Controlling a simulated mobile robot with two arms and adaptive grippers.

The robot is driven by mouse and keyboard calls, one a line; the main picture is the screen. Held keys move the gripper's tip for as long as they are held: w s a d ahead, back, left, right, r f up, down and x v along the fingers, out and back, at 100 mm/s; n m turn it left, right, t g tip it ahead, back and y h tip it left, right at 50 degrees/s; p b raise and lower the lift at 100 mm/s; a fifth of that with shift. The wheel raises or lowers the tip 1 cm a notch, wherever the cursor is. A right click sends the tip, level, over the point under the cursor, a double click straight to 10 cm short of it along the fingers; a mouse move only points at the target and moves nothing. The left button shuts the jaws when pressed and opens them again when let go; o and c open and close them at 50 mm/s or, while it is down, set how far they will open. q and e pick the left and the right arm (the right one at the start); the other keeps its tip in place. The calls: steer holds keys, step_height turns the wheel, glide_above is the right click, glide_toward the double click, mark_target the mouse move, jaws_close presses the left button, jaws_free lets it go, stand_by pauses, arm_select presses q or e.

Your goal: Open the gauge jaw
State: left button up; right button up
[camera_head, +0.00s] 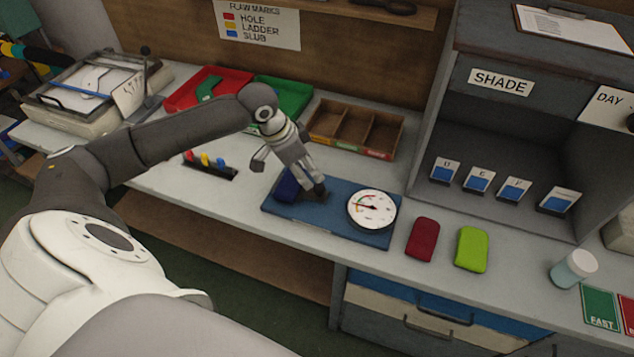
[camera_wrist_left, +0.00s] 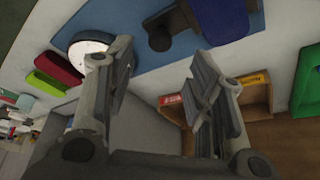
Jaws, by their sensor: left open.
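A gauge with a round white dial (camera_head: 371,211) and red needle lies on a blue mat (camera_head: 335,226) on the bench. A dark blue block (camera_head: 287,188) and a dark low part stand on the mat's left half; I cannot tell whether the jaw is open. My left gripper (camera_head: 314,189) points down over this part and hides some of it. In the left wrist view its fingers (camera_wrist_left: 165,72) are wide apart and empty. My right gripper is out of view.
A red pad (camera_head: 423,239) and a green pad (camera_head: 471,249) lie right of the mat. A brown divided box (camera_head: 355,130) stands behind it. Red (camera_head: 205,88) and green (camera_head: 290,97) trays are at the back. A jar (camera_head: 573,269) stands far right.

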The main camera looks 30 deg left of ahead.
mark_target(319, 186)
arm_select(q)
steer(key=x, duration=0.7)
steer(key=shift+w+d+f+p, duration=0.1)
steer(key=shift+f+p, duration=0.15)
steer(key=shift+p, duration=0.05)
steer(key=shift+c, duration=0.5)
jaws_close()
